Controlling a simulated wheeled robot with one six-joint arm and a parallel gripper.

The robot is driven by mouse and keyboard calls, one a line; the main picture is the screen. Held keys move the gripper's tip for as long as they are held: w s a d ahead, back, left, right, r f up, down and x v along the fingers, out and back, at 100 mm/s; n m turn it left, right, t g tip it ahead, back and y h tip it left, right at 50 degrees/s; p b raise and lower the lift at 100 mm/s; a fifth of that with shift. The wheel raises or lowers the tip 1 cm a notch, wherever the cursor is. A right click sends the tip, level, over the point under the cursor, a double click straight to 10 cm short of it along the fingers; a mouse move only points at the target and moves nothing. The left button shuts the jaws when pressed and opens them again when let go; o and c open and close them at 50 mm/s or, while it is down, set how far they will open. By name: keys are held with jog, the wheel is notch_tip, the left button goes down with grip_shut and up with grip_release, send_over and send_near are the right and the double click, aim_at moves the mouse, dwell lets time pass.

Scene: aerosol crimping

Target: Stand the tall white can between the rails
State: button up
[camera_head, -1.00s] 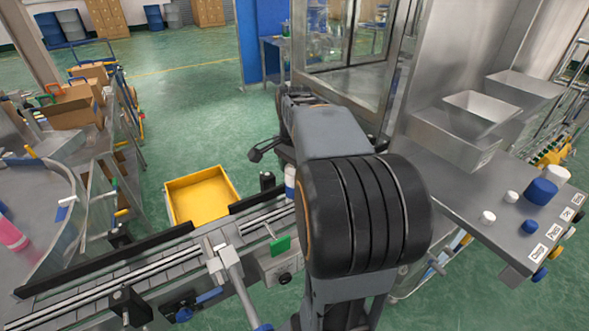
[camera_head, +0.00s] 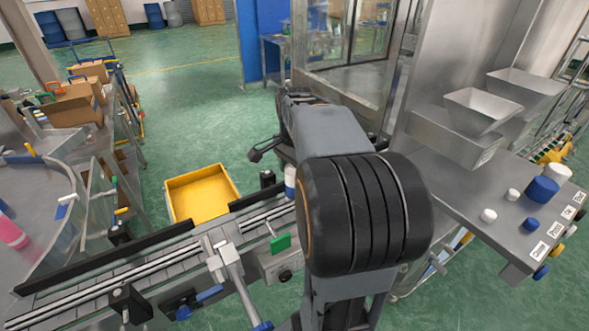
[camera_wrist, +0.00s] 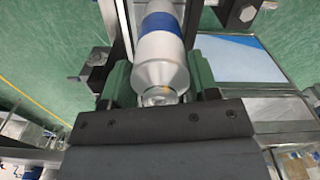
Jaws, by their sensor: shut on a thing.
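The white can (camera_head: 290,178) with a blue band shows partly in the head view, at the right end of the conveyor rails (camera_head: 150,256), just left of my arm. Its lower part and right side are hidden. In the wrist view the can (camera_wrist: 162,52) lies lengthwise between the two green fingers of my gripper (camera_wrist: 160,78), with its narrow shoulder and neck toward the gripper body. The gripper is shut on it. In the head view my arm hides the gripper. I cannot tell whether the can's base touches the conveyor.
Black side guides (camera_head: 100,258) run along the conveyor. A green-tabbed bracket (camera_head: 281,243) and a metal post (camera_head: 232,265) stand at its near side. A yellow bin (camera_head: 202,194) is behind it. A steel bench (camera_head: 500,210) with white and blue caps is at right.

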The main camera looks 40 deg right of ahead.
jog(key=shift+f, duration=0.15)
dwell(0.3)
jog(key=o, duration=1.2)
notch_tip(320, 180, up, 14)
jog(key=shift+f+p, duration=0.1)
jog(key=shift+p, duration=0.4)
jog(key=shift+f, duration=0.1)
